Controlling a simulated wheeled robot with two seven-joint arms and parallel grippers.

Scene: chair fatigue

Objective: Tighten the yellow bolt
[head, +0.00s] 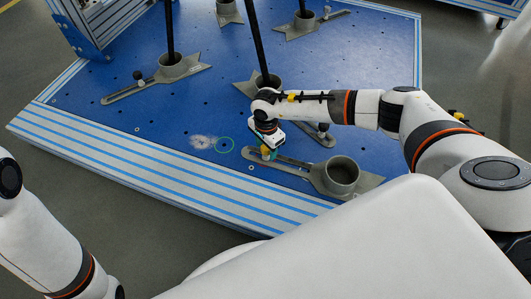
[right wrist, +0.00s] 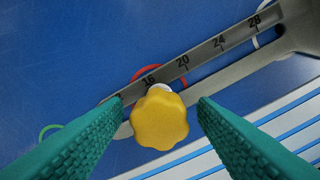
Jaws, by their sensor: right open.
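The yellow bolt (right wrist: 159,118) has a lobed knob and sits at the slotted arm of a grey bracket (right wrist: 215,62), near the scale mark 16. In the right wrist view it lies between the two green textured fingers of my right gripper (right wrist: 160,104), with gaps on both sides. The gripper is open. In the head view my right gripper (head: 266,152) points down over the left end of the bracket (head: 312,169), largely hiding the bolt (head: 265,149). My left arm shows at the lower left, but its gripper is out of the picture.
The blue platform (head: 110,130) has a striped light border (head: 150,170). Other grey brackets, such as one at the left (head: 165,78), stand behind, some holding black posts (head: 257,45). The bracket's round cup (head: 342,175) is empty. Blue surface left of my right gripper is clear.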

